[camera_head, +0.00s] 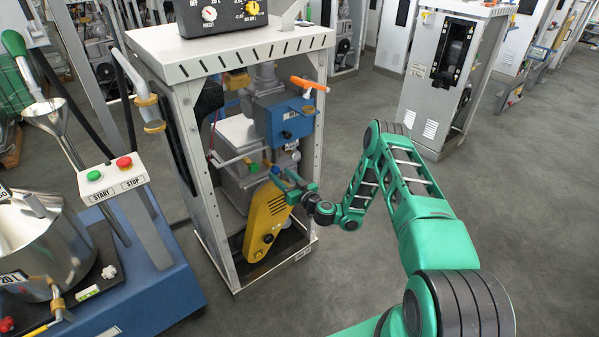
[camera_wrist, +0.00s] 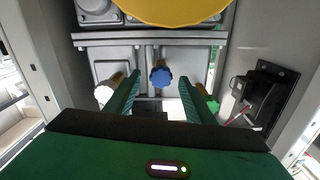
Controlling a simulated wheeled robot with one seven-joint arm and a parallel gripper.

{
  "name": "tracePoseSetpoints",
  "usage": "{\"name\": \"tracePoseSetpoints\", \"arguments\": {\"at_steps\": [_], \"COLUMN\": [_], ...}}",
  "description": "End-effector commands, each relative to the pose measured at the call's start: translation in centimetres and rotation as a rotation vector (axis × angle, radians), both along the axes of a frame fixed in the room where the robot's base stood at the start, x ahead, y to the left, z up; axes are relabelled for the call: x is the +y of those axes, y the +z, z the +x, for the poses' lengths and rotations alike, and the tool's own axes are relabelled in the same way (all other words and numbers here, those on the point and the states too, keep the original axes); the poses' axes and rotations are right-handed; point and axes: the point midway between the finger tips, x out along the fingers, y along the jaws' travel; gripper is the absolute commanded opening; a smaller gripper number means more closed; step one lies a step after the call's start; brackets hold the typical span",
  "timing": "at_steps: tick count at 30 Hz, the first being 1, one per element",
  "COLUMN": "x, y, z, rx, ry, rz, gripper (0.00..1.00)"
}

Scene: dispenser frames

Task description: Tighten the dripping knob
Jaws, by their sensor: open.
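My gripper (camera_head: 291,182) reaches into the open front of the dispenser frame (camera_head: 205,210), beside a yellow cover. In the wrist view my gripper (camera_wrist: 160,82) is open, with its two green fingers spread. A blue knob (camera_wrist: 161,76) shows in the gap between the fingertips; I cannot tell how far beyond them it sits. A white knob (camera_wrist: 104,94) on a brass stem is left of the left finger. A green knob (camera_wrist: 209,104) is partly hidden by the right finger. I cannot make out a drip at any knob.
The yellow cover (camera_head: 265,220) stands low inside the frame, below a blue box (camera_head: 286,120) with an orange-handled valve (camera_head: 309,84). A black box (camera_wrist: 262,94) is on the right wall in the wrist view. A START/STOP panel (camera_head: 113,177) is at left.

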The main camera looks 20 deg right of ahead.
Motion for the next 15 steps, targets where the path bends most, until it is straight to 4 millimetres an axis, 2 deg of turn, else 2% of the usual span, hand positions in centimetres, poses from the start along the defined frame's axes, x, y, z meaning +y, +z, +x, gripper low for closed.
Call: {"name": "tracePoseSetpoints", "arguments": {"at_steps": [9,15], "x": [-1.1,0.6], "y": [0.1,2.3], "z": [-3.0,-2.8], "rx": [0.001,-0.002], "ry": [-0.003,0.090], "rz": [0.004,-0.032], "gripper": [0.49,0.49]}}
